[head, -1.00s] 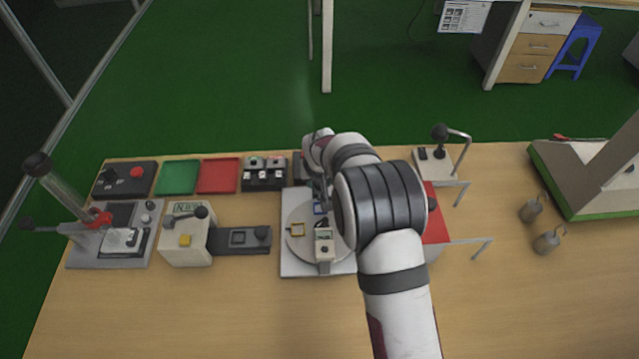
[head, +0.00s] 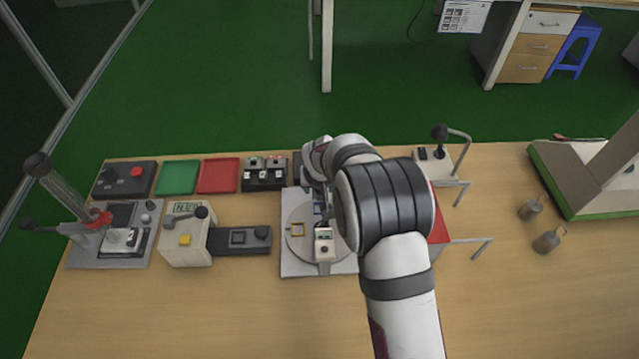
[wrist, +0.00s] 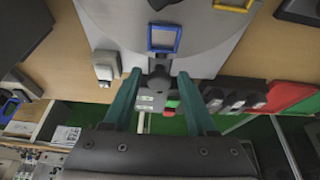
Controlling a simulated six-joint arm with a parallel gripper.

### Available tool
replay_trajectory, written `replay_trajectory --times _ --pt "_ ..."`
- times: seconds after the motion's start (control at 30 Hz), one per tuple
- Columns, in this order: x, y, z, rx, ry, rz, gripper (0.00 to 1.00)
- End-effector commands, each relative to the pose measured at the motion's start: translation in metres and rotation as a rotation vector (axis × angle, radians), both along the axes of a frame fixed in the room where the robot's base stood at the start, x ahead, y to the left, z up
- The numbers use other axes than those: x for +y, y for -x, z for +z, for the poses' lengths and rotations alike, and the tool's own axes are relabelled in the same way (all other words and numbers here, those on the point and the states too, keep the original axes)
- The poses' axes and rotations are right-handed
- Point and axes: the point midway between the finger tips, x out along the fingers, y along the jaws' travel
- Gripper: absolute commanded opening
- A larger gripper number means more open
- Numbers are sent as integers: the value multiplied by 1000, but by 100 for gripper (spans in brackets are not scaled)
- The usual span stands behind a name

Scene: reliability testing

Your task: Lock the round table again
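The round table (head: 298,253) is a light grey disc on a square plate, partly hidden behind my arm. It also shows in the wrist view (wrist: 112,18), with a blue square frame (wrist: 164,38) near its edge. A dark knob (wrist: 158,82) sits just beyond the disc's rim. My gripper (wrist: 159,74) has two teal fingers spread apart, one to each side of the knob in the picture. I see gaps between fingers and knob; whether the fingers are level with it I cannot tell. In the head view the fingertips are mostly hidden by my wrist.
A lever stand (head: 432,165) is at right. The front bench is clear.

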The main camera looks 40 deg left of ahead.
Motion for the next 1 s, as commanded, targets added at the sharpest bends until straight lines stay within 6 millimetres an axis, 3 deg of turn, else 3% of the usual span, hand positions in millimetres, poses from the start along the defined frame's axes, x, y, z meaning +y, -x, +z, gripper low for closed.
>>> replay_trajectory --times 0.13,0.5,0.9,1.0 --pt "0 -1 5 -1 -2 -1 57" --pt "1 -1 50 -2 -2 0 57" --pt "0 -1 51 -1 -1 0 57" --pt "-15 -7 61 7 3 -37 57"
